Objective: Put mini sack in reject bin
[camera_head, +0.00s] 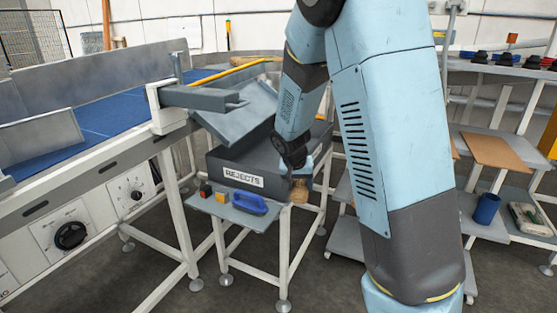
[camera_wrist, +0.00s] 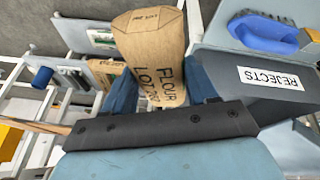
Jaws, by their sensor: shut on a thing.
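The mini sack is a small brown paper sack printed "FLOUR" (camera_wrist: 152,48). In the wrist view it sits between the two blue fingers of my gripper (camera_wrist: 164,84), which is shut on it. In the head view my gripper (camera_head: 301,174) points down, and the sack (camera_head: 299,191) shows only as a small brown patch below it. The reject bin (camera_head: 222,162) is a dark grey box labelled "REJECTS", on a white-legged stand. The sack is outside the bin, by its front right corner. The bin's labelled wall (camera_wrist: 250,96) is right of the sack in the wrist view.
A small shelf (camera_head: 232,217) at the bin's front holds a blue-handled brush (camera_head: 249,203) and small blocks. A grey chute (camera_head: 240,112) slopes over the bin from the blue conveyor (camera_head: 105,122). Shelving with a blue cup (camera_head: 487,208) stands at right.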

